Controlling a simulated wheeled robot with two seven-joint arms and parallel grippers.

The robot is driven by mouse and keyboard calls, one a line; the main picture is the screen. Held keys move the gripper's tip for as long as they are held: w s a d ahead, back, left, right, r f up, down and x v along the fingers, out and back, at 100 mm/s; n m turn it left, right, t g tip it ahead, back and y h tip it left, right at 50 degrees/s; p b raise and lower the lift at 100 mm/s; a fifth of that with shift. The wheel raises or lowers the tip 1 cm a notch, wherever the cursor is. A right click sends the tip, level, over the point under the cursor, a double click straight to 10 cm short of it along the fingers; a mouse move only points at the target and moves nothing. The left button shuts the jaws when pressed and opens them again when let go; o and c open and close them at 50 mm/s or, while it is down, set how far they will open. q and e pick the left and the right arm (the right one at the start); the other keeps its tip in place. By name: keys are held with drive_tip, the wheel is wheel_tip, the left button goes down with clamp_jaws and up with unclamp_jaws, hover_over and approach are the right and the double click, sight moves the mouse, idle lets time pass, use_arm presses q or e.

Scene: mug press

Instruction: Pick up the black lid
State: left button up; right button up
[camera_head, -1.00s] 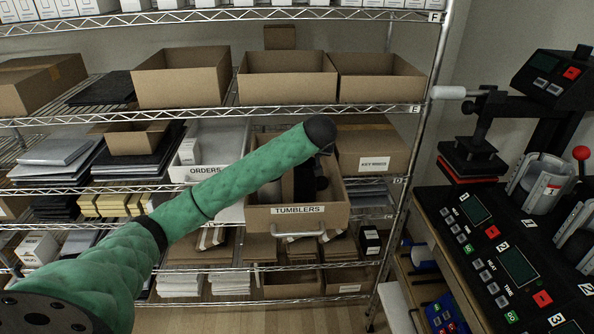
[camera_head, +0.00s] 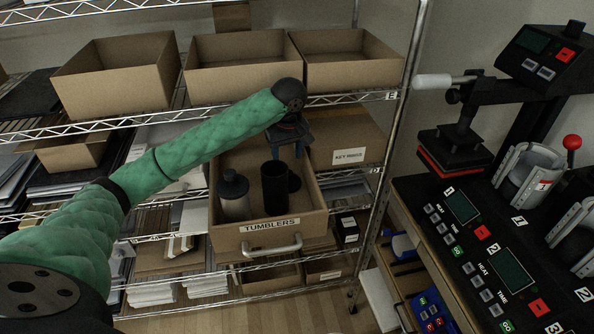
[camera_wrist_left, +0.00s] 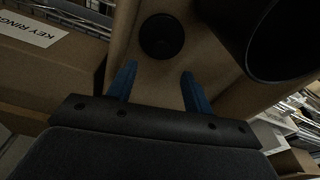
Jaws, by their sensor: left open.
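The black lid (camera_wrist_left: 161,36) is a round disc lying flat on the floor of the cardboard TUMBLERS drawer (camera_head: 262,240). In the head view the lid (camera_head: 294,183) shows partly behind an open black tumbler (camera_head: 275,190). My left gripper (camera_head: 285,150) is above the back of the drawer, pointing down, open and empty. In the left wrist view, its blue fingers (camera_wrist_left: 160,70) are spread on either side, with the lid ahead of the gap and apart from them. The black tumbler's mouth (camera_wrist_left: 285,35) is close on the right there. My right gripper is not in view.
A KEY RINGS box (camera_head: 348,140) is right beside the drawer. The shelf edge with open boxes (camera_head: 240,65) runs above. A mug press (camera_head: 465,150) stands at the right.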

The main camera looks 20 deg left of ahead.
use_arm(q)
drive_tip(key=shift+f, duration=0.15)
drive_tip(key=shift+s+d+f+p, duration=0.3)
drive_tip(key=shift+d+f+p, duration=0.1)
drive_tip(key=shift+p, duration=0.15)
drive_tip(key=shift+f, duration=0.2)
drive_tip(key=shift+w+a+f+p, duration=0.15)
drive_tip(key=shift+f+p, duration=0.4)
drive_tip(key=shift+f, duration=0.05)
drive_tip(key=shift+w+a+f+p, duration=0.15)
drive_tip(key=shift+f+p, duration=0.75)
drive_tip(key=shift+s+d+f+p, duration=0.15)
drive_tip(key=shift+f+p, duration=0.3)
drive_tip(key=shift+f, duration=1)
drive_tip(key=shift+r, duration=0.1)
drive_tip(key=c, duration=1)
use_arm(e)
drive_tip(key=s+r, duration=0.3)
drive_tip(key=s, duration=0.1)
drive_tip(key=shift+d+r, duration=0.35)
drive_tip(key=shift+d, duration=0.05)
